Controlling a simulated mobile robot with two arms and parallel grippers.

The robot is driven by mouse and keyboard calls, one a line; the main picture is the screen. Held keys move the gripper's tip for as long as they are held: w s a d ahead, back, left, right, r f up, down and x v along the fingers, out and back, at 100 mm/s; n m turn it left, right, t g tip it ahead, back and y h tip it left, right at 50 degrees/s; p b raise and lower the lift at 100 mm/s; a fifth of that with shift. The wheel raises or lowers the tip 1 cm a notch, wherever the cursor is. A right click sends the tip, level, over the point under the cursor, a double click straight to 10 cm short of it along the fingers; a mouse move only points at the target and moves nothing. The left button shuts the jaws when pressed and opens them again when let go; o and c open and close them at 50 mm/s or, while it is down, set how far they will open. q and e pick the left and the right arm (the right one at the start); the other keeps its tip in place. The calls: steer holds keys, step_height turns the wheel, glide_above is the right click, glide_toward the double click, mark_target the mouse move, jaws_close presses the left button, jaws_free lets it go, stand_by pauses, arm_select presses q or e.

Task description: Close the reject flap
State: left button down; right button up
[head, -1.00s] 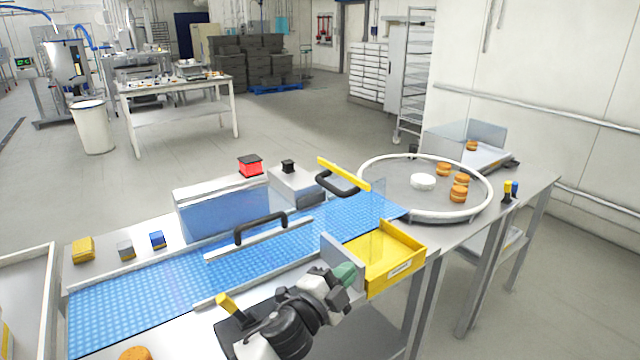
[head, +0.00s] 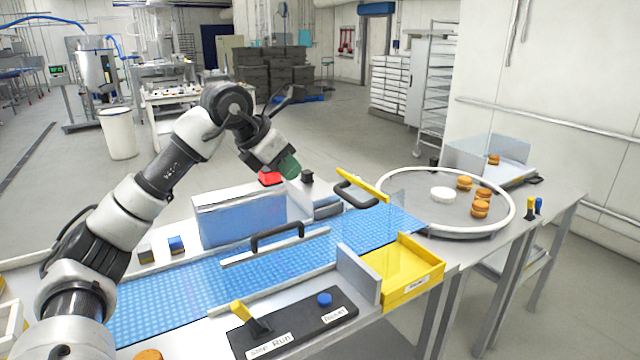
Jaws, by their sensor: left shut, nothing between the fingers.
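A yellow bar (head: 363,185) with a black loop handle is above the far end of the blue belt (head: 240,285); a clear panel shows beside it. A yellow bin (head: 415,272) is at the belt's front right, with a grey upright plate (head: 358,274) at its left side. No part is labelled as the reject flap, so I cannot tell for sure which piece it is. My left gripper (head: 291,167), with green fingertips, is shut and empty. It is raised beyond the belt, left of the yellow bar and apart from the bin. My right gripper is out of view.
A black control panel (head: 292,325) with a yellow lever and a blue button is in front of the belt. A black-handled rail (head: 275,247) crosses the belt. A round table (head: 445,205) with orange pastries is at the right. A red button (head: 270,178) is behind the gripper.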

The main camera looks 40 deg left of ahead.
arm_select(q)
steer(key=w+d+r+p+x, duration=0.1)
steer(key=p+x, duration=0.3)
steer(key=x, duration=0.8)
steer(key=shift+w+r, duration=0.2)
steer(key=shift+w, duration=0.45)
steer(key=shift+d, duration=0.1)
